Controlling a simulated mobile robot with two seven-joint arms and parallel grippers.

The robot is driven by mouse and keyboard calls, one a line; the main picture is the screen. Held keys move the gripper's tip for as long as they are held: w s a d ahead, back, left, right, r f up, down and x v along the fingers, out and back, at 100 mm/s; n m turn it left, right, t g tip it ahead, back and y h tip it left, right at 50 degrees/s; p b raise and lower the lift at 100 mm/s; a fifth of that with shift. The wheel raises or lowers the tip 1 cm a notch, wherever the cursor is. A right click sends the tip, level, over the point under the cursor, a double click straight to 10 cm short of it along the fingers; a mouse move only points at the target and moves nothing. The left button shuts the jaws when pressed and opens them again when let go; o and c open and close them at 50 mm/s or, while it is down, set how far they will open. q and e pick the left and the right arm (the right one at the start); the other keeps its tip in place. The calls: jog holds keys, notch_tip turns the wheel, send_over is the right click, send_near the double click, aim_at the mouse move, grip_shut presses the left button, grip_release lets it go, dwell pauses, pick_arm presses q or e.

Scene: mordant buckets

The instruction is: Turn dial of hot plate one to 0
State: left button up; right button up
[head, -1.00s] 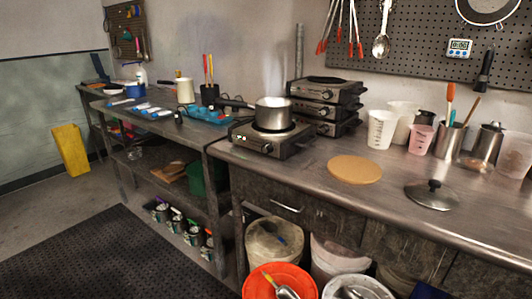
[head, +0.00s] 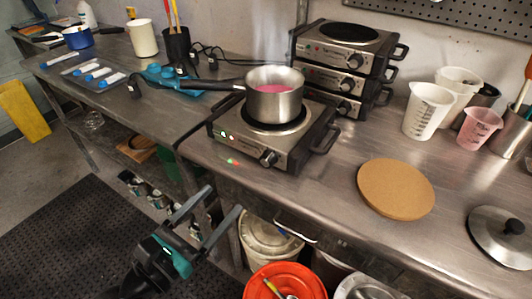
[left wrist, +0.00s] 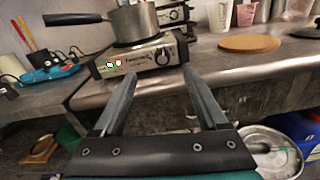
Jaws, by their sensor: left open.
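The hot plate (head: 285,149) stands near the front edge of the metal counter, and its black dial (head: 268,158) faces the front. It also shows in the left wrist view, with the dial (left wrist: 162,57) ahead of the fingers. A steel saucepan (head: 275,104) with pink liquid sits on its burner, handle pointing left. My left gripper (head: 212,212) is open and empty, in front of the counter and below the dial, apart from it. In the left wrist view its two fingers (left wrist: 178,80) are spread wide. My right gripper is in neither view.
More hot plates (head: 345,70) are stacked behind. A cork mat (head: 396,188) and a steel lid (head: 502,238) lie on the counter to the right. Buckets (head: 284,282) stand below the counter edge. The space between the left gripper and the dial looks clear.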

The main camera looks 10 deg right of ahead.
pick_arm(q)
notch_tip(320, 180, down, 2)
jog(key=p, duration=0.1)
send_near(265, 163)
jog(key=x, duration=0.7)
jog(key=shift+w+d, duration=0.5)
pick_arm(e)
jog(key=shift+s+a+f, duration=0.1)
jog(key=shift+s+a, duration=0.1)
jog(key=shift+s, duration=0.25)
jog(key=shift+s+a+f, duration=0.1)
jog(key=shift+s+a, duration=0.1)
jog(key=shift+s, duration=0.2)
pick_arm(q)
grip_shut()
